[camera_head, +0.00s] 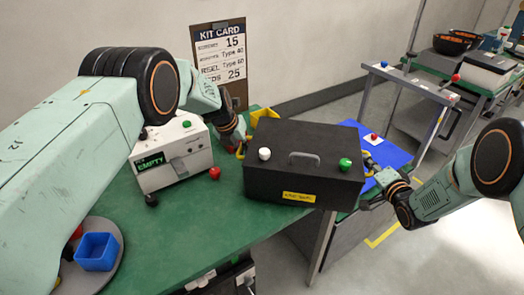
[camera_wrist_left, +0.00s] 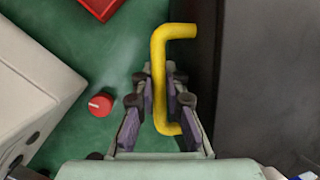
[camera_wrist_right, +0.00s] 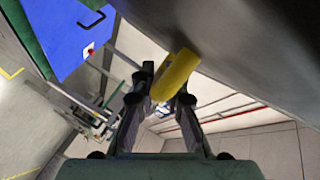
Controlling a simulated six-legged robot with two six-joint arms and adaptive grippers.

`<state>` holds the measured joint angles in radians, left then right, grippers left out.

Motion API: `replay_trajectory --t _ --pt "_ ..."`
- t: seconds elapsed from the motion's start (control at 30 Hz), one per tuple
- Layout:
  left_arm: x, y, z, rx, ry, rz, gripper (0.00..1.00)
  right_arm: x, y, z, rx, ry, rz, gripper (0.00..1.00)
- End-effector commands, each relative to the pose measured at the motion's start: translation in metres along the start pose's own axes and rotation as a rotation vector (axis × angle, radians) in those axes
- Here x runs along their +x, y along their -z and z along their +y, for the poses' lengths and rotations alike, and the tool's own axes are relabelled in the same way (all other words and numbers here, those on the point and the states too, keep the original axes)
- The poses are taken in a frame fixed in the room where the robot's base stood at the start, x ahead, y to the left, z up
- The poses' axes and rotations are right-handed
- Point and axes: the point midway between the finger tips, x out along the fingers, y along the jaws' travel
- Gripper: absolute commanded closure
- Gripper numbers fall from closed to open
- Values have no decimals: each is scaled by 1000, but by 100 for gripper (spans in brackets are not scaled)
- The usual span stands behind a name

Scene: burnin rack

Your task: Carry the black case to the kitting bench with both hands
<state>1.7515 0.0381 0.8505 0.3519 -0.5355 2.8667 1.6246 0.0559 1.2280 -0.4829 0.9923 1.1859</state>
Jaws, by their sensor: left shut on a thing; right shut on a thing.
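The black case (camera_head: 268,185), with a grey lid handle and a yellow label, is over the right edge of the green-topped bench (camera_head: 205,235). I cannot tell whether it rests on the bench or hangs just above it. My left gripper (camera_head: 241,143) is shut on the yellow side handle (camera_wrist_left: 158,60) at the case's left. My right gripper (camera_head: 370,170) is shut on the yellow handle (camera_wrist_right: 178,72) at its right. The case wall shows in the left wrist view (camera_wrist_left: 265,80) and in the right wrist view (camera_wrist_right: 240,40). The case looks about level.
A white knob (camera_head: 264,154) and a green knob (camera_head: 345,164) sit on the case lid. A white tester (camera_head: 172,158) reading EMPTY and a red knob (camera_head: 215,173) stand left of it. A blue panel (camera_head: 395,154) lies behind its right side. A cart (camera_head: 440,90) stands further back.

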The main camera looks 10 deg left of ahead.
Motion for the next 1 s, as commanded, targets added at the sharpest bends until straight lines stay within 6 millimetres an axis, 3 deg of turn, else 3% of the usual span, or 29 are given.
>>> replay_trajectory --t 0.3,0.33,0.57,1.0 --pt "11 4 3 0 0 -4 100 3 -5 10 1 3 5 100" --pt "12 5 3 0 0 -1 87 3 -6 11 2 -1 3 85" --pt "11 5 2 0 0 0 67 2 -6 11 1 -1 1 66" --pt "11 5 2 1 1 1 65 3 -7 10 0 0 0 65"
